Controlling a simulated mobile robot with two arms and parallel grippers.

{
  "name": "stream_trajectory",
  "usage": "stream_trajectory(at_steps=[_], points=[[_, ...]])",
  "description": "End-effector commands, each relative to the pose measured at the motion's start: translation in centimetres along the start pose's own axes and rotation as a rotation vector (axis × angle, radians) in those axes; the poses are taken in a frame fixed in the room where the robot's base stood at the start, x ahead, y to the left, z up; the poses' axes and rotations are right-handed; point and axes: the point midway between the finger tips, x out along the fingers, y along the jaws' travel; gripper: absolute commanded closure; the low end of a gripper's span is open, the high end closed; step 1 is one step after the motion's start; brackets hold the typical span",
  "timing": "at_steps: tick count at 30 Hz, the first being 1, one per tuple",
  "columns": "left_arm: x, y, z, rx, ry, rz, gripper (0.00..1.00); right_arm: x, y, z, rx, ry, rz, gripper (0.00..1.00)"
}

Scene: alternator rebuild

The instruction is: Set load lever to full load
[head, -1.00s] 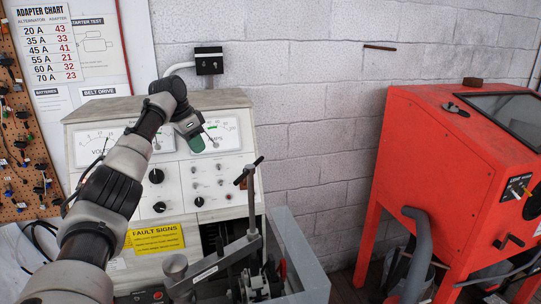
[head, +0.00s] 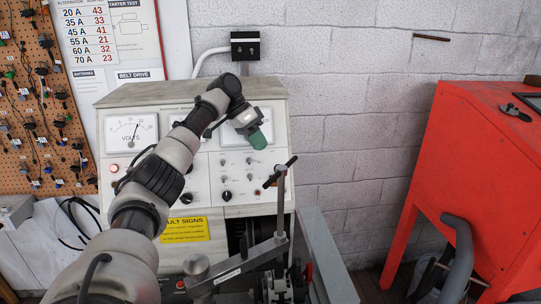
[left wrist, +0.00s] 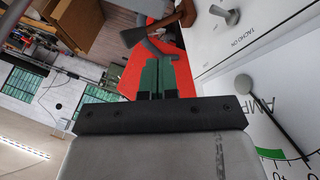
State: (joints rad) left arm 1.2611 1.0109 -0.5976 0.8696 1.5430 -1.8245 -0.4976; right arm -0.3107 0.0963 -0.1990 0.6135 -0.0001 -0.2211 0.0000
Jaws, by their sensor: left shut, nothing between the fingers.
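The white test bench panel (head: 150,170) stands against the wall, with a volts meter (head: 131,134) on its left side. A small lever switch (head: 225,161) and black knobs such as this one (head: 226,195) sit below the meters. No readable label marks the load lever. A black T-handle (head: 280,172) tops a grey upright at the right front. My left gripper (head: 261,138) is shut and empty, its green fingers in front of the panel's right meter. In the left wrist view the closed fingers (left wrist: 157,75) are beside a meter face (left wrist: 275,130) lettered AMP. My right gripper is not in view.
A red cabinet (head: 475,170) stands at the right with a grey hose (head: 458,260). A grey clamp arm (head: 235,268) lies low in front of the bench. A pegboard (head: 30,110) hangs at the left.

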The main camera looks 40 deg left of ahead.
Motion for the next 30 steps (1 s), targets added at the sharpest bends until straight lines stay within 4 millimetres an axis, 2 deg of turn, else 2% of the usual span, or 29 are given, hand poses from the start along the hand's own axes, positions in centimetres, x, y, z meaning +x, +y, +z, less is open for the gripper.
stream_trajectory(at_steps=[1, 3, 9, 12, 30], points=[[1.0, 0.1, 0.0, -0.002, -0.007, 0.0, 1.0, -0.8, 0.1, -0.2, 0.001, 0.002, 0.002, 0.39], [2.2, 0.3, 0.0, 0.0, -0.007, -0.001, 1.0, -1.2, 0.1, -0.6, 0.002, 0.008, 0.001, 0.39], [3.6, 1.9, 0.2, 0.002, -0.003, -0.002, 1.0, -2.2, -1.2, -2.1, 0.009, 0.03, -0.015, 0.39], [4.2, 2.4, 0.3, 0.0, -0.002, -0.003, 1.0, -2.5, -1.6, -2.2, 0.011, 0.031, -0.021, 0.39], [4.8, 2.5, 0.6, 0.01, 0.004, -0.018, 1.0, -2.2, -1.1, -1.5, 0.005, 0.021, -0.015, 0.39]])
